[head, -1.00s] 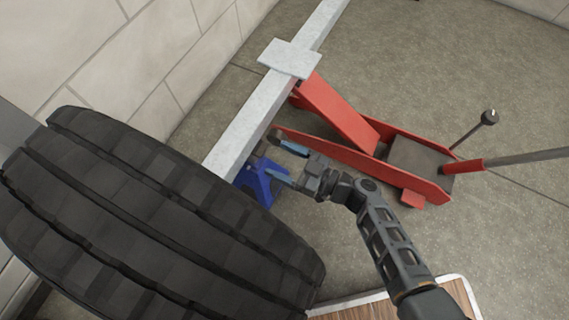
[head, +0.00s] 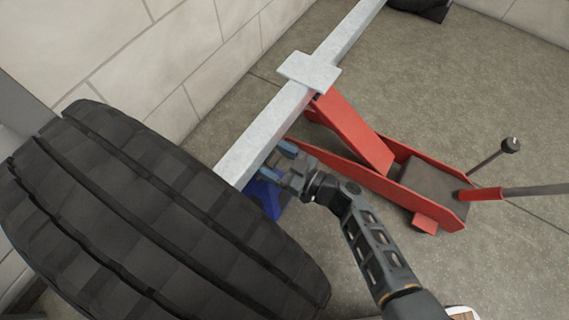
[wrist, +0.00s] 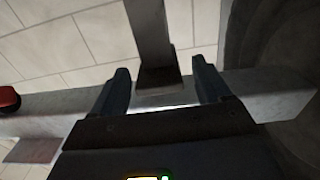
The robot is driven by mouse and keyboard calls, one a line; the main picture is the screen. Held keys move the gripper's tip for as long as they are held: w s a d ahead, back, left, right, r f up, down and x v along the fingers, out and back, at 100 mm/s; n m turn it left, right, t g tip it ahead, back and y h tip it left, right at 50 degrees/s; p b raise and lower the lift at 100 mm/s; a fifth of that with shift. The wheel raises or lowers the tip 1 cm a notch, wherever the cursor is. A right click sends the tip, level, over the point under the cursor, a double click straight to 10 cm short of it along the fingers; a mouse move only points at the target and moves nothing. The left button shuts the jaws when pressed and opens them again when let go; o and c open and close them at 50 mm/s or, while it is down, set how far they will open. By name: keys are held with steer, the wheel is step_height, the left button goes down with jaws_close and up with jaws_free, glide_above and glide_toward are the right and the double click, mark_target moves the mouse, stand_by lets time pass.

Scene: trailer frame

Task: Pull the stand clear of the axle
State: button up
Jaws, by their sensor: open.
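The blue stand (head: 264,198) is under the grey axle beam (head: 262,135), beside the big tyre, mostly hidden by the tyre, axle and my gripper. My gripper (head: 272,160) is at the axle's near side, open. In the wrist view, my gripper (wrist: 161,70) has one finger on each side of a dark grey post (wrist: 149,35), which looks like the stand's upper post. Its wider end meets the axle (wrist: 285,92). I see gaps between the post and both fingers. I cannot tell whether the post's end touches the axle.
The tyre (head: 150,215) fills the lower left. A red floor jack (head: 350,130) reaches under the axle plate (head: 310,72), right of my gripper. Its handle (head: 510,192) points right. A block wall (head: 150,60) stands behind. Floor is clear at lower right.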

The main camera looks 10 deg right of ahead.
steer(key=shift+w+a, duration=0.4)
steer(key=shift+a, duration=0.2)
steer(key=shift+c, duration=0.2)
jaws_close()
stand_by(0.5)
